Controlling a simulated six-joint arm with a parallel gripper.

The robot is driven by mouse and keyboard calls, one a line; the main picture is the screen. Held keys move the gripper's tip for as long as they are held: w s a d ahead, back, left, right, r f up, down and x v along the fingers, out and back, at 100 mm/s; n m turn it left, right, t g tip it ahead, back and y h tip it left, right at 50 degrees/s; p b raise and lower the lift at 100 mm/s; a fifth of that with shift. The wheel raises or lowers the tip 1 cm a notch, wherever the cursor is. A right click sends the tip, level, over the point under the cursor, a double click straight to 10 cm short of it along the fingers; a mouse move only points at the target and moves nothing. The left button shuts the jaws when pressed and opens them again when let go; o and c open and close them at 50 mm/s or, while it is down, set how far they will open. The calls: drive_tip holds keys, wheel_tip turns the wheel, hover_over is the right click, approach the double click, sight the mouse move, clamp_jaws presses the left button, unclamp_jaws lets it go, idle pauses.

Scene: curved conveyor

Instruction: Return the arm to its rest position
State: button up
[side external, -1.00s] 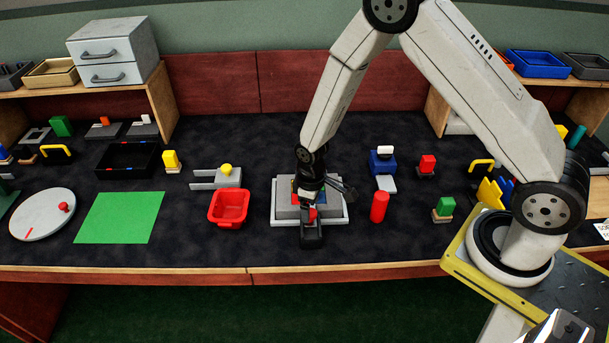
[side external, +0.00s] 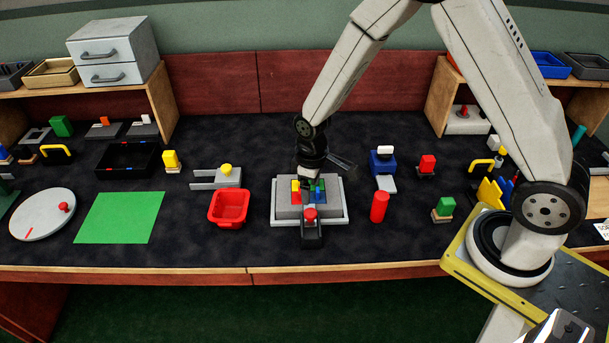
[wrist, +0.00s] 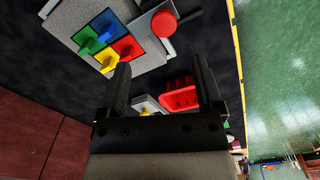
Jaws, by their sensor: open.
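My gripper (wrist: 162,90) is open and empty in the wrist view, with two dark fingers apart. In the side external view my gripper (side external: 318,178) hangs just above the back part of a grey block in a pale tray (side external: 338,220). The block carries red, yellow, green and blue pieces, which also show in the wrist view as a four-coloured square (wrist: 108,40). A red round knob (side external: 310,214) sits on a dark holder at the block's front; the knob also shows in the wrist view (wrist: 164,24). The fingertips are partly hidden in the side view.
A red bin (side external: 230,222) stands left of the tray and a red cylinder (side external: 379,206) right of it. A blue block device (side external: 382,163) is behind the cylinder. A green mat (side external: 118,218) and white turntable (side external: 42,222) lie at left. Shelves flank the back.

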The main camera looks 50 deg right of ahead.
drive_tip(key=shift+r, duration=0.1)
drive_tip(key=shift+s+d+r, duration=0.15)
drive_tip(key=shift+s+r, duration=0.1)
drive_tip(key=shift+r, duration=0.25)
drive_tip(key=s+d+r+m+t, duration=0.2)
drive_tip(key=s+d+r+m, duration=0.1)
drive_tip(key=s+r, duration=0.7)
drive_tip(key=shift+s+r+m+t, duration=0.35)
drive_tip(key=shift+s+m, duration=0.15)
drive_tip(key=shift+m, duration=0.2)
